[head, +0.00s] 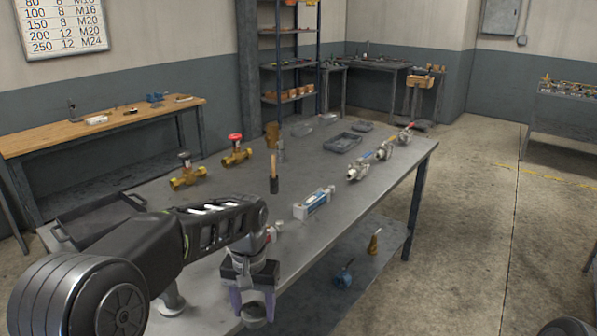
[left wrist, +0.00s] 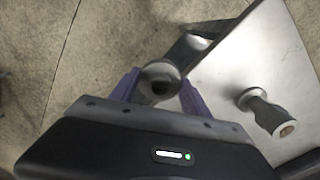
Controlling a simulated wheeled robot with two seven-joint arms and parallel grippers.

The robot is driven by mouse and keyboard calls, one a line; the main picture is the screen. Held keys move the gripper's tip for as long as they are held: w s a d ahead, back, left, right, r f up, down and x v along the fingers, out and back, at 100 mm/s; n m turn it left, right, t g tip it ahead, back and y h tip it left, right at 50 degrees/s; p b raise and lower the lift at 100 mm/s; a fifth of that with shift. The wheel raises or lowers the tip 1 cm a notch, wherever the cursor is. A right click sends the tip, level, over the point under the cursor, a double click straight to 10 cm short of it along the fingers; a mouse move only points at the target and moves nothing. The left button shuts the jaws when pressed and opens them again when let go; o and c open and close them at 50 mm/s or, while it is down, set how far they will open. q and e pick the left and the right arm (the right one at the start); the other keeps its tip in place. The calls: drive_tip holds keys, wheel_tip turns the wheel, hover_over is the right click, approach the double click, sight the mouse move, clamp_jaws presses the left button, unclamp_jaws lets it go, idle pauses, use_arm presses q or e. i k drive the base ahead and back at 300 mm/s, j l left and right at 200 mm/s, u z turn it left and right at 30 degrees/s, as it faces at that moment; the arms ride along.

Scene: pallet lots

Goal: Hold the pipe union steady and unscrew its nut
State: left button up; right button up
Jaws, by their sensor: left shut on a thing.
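My left gripper (head: 254,300) is at the front edge of the grey table and shut on a grey, round, hollow metal part, which looks like the pipe union. The left wrist view shows this pipe union (left wrist: 160,80) nearly end-on between the purple fingers. I cannot make out its nut there. Another grey fitting stands apart on the table, left of the gripper (head: 172,294); this fitting also shows in the left wrist view (left wrist: 265,112), with a brownish end. My right gripper is not in view.
On the table (head: 325,225) are a blue-and-white box (head: 313,203), two brass valves with a red (head: 236,152) and a dark handwheel (head: 187,174), several steel valves (head: 360,168), a grey tray (head: 343,143) and a dark tray (head: 85,215). Floor lies beyond the front edge.

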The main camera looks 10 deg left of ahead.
sight(173, 305)
drive_tip(key=i+l+u, duration=0.1)
drive_tip(key=i+l, duration=0.6)
drive_tip(key=i, duration=0.2)
drive_tip(key=i+l+u, duration=0.15)
drive_tip(key=i+l, duration=0.6)
drive_tip(key=i, duration=0.5)
